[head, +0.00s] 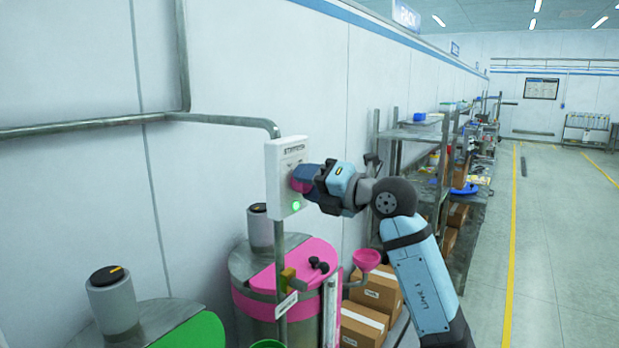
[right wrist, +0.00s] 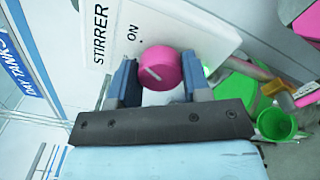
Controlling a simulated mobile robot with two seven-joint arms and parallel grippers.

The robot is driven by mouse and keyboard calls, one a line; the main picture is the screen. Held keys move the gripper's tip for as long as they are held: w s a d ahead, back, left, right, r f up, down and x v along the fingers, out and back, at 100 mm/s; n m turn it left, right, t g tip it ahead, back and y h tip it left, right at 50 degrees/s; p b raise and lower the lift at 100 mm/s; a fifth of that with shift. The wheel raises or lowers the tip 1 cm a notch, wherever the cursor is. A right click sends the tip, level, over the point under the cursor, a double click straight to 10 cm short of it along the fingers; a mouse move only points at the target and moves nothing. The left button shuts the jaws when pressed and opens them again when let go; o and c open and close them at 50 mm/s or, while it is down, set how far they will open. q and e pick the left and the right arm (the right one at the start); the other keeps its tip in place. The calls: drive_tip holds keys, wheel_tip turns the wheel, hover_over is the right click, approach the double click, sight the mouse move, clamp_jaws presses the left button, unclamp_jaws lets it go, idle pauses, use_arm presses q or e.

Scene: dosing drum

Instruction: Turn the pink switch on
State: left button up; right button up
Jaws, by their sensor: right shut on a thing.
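The pink switch (right wrist: 160,67) is a round knob with a short slanted white mark, on a white box (head: 284,160) labelled STIRRER. An ON label (right wrist: 132,40) is printed near the knob in the right wrist view. My right gripper (right wrist: 160,84) has one finger on each side of the knob and is shut on it. In the head view the right gripper (head: 303,180) meets the box front and hides most of the knob. A green lamp (head: 296,206) glows low on the box. My left gripper is not in view.
A drum with a pink band (head: 265,302) stands below the box, with a pink funnel (head: 366,260) beside it. A green drum (head: 190,332) is at lower left. Cardboard boxes (head: 376,291) and shelves (head: 415,135) line the wall. The floor (head: 560,230) at right is clear.

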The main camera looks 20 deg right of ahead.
idle(0.4)
drive_tip(key=o, duration=0.9)
drive_tip(key=shift+o, duration=0.2)
drive_tip(key=b+v, duration=0.2)
drive_tip(key=v, duration=1.2)
drive_tip(key=shift+b, duration=0.35)
drive_tip(key=shift+w, duration=0.1)
